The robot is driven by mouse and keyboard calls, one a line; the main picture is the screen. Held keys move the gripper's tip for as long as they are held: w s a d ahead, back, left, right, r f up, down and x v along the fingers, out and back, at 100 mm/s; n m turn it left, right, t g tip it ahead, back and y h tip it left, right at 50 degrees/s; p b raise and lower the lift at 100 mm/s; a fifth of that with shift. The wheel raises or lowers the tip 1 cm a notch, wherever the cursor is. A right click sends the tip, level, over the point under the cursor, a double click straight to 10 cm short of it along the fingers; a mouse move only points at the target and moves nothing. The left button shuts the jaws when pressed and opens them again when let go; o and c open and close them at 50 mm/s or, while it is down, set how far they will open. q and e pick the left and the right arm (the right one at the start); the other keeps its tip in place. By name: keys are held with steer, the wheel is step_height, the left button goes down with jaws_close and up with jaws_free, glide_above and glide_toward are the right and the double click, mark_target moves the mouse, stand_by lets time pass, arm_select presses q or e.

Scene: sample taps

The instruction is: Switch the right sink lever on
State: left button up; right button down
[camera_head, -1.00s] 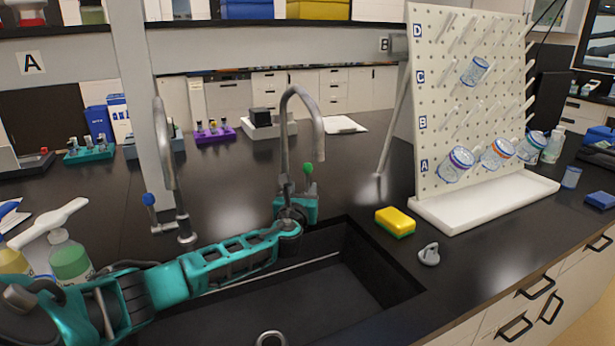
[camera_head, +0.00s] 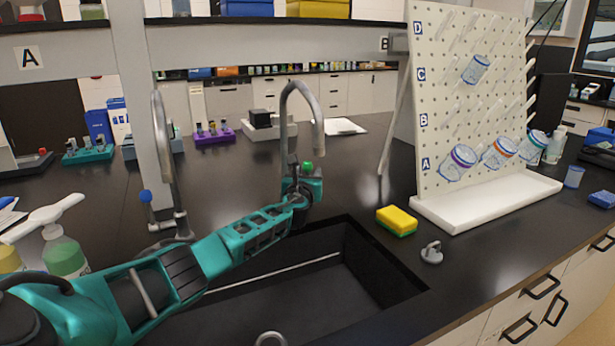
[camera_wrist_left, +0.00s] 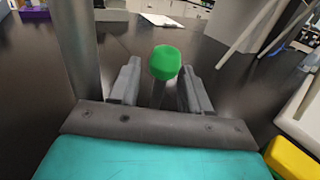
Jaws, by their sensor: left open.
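The right sink lever shows its green knob (camera_head: 307,168) beside the tall right faucet (camera_head: 318,125), behind the black sink. My left arm reaches across the sink to it. My left gripper (camera_head: 304,181) is at the lever, just below the knob in the picture, and its fingers are hard to make out there. In the left wrist view, the green knob (camera_wrist_left: 164,62) stands between the two grey fingers of my open left gripper (camera_wrist_left: 160,84), with visible gaps on both sides. Whether a finger touches the lever's stem cannot be told. My right gripper is not in view.
A yellow sponge (camera_head: 397,220) and a small grey hook-like piece (camera_head: 431,252) lie right of the sink (camera_head: 375,285). A pegboard rack (camera_head: 465,110) stands behind them.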

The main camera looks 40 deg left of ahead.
arm_select(q)
steer(key=shift+c, duration=0.4)
jaws_close()
steer(key=shift+r, duration=0.15)
